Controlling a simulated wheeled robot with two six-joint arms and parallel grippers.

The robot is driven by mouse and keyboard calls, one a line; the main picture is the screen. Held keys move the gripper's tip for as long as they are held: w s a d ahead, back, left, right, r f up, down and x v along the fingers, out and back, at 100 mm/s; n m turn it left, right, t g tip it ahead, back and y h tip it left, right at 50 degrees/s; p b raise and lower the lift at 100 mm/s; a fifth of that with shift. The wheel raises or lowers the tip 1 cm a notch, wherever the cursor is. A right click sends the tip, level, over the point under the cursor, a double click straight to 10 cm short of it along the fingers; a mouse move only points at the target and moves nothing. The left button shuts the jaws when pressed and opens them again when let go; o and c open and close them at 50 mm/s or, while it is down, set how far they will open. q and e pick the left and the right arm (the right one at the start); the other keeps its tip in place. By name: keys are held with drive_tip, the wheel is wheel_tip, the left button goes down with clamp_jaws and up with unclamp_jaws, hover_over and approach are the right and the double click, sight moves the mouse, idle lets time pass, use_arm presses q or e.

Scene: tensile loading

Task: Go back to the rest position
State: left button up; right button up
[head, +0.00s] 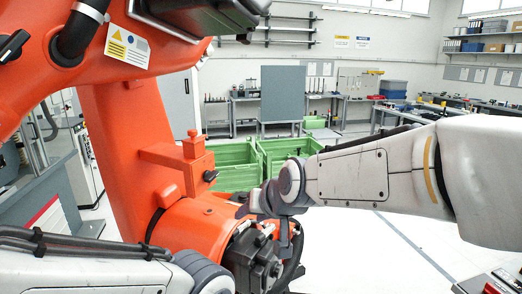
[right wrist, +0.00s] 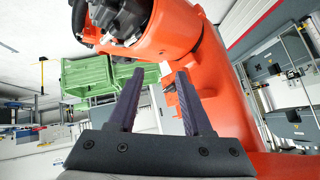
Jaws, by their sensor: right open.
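My right arm reaches in from the right in the head view, and its gripper (head: 252,204) is partly hidden by its own wrist, in front of the orange robot arm. In the right wrist view my right gripper (right wrist: 157,74) is open, its two dark fingers spread wide with nothing between them. My left arm shows only as white links at the lower left of the head view; its gripper is not in view.
A large orange industrial robot arm (head: 118,160) stands close at the left and centre; it also fills the right wrist view's right half (right wrist: 222,95). Green crates (head: 238,178) stand behind it. Workbenches line the back wall. Pale floor (head: 370,255) is clear at centre right.

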drive_tip(key=s+d+f+m+g+h, duration=0.1)
drive_tip(key=s+d+f+g+h, duration=0.15)
drive_tip(key=s+d+f, duration=0.55)
drive_tip(key=s+d+f+g+h, duration=0.2)
drive_tip(key=s+d+f+g, duration=0.15)
drive_tip(key=d+f, duration=0.75)
drive_tip(key=s+a+r+n+g+b, duration=0.2)
drive_tip(key=s+a+n, duration=0.5)
drive_tip(key=s+a, duration=0.5)
drive_tip(key=s+r+y, duration=0.1)
drive_tip(key=s, duration=0.2)
drive_tip(key=shift+a+r+b, duration=0.15)
drive_tip(key=shift+r+b, duration=0.15)
drive_tip(key=shift+b, duration=0.1)
idle(0.5)
